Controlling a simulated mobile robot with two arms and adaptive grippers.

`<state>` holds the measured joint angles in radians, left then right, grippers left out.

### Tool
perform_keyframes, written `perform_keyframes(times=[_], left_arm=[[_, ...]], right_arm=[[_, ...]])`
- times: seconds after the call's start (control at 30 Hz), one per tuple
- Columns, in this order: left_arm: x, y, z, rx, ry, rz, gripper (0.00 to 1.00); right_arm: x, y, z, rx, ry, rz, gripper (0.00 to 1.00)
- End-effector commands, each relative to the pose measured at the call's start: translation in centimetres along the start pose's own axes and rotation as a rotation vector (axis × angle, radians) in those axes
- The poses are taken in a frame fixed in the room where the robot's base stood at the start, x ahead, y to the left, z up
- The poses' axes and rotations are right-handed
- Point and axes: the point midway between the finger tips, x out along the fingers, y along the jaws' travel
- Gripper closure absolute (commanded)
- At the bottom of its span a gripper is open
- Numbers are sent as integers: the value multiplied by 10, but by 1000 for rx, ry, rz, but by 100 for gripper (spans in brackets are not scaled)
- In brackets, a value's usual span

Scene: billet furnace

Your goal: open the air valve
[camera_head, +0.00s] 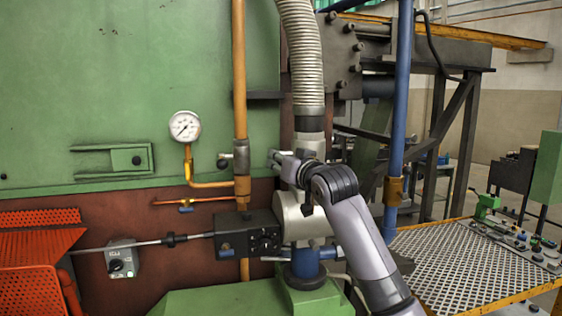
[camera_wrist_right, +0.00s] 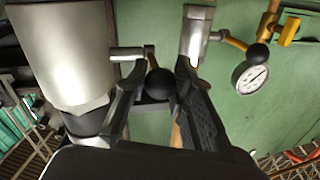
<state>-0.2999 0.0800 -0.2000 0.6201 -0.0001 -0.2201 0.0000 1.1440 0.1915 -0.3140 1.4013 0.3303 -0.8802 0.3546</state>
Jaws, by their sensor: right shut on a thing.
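The air valve shows in the wrist view as a silver lever (camera_wrist_right: 128,53) ending in a black ball knob (camera_wrist_right: 160,84). The lever sticks out beside a large silver cylinder (camera_wrist_right: 65,50). My right gripper (camera_wrist_right: 157,72) has its two dark fingers on either side of the knob, shut on it. In the head view my right gripper (camera_head: 283,162) is at the fitting below the ribbed hose (camera_head: 302,60); my wrist hides most of the lever and the knob there. My left gripper is not in view.
Left of my right gripper stands an orange pipe (camera_head: 239,80) with a silver valve body (camera_head: 241,156) and a black knob (camera_head: 222,164). A pressure gauge (camera_head: 185,126) is further left. A blue pipe (camera_head: 400,90) and a mesh table (camera_head: 470,265) are on the right.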

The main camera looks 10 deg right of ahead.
Motion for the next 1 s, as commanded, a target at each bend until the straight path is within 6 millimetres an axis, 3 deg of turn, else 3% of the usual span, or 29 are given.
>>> perform_keyframes(times=[0.47,1.0], left_arm=[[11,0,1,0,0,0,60],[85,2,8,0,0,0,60]], right_arm=[[0,1,6,-7,30,-6,100],[6,8,35,-75,372,-72,100]])
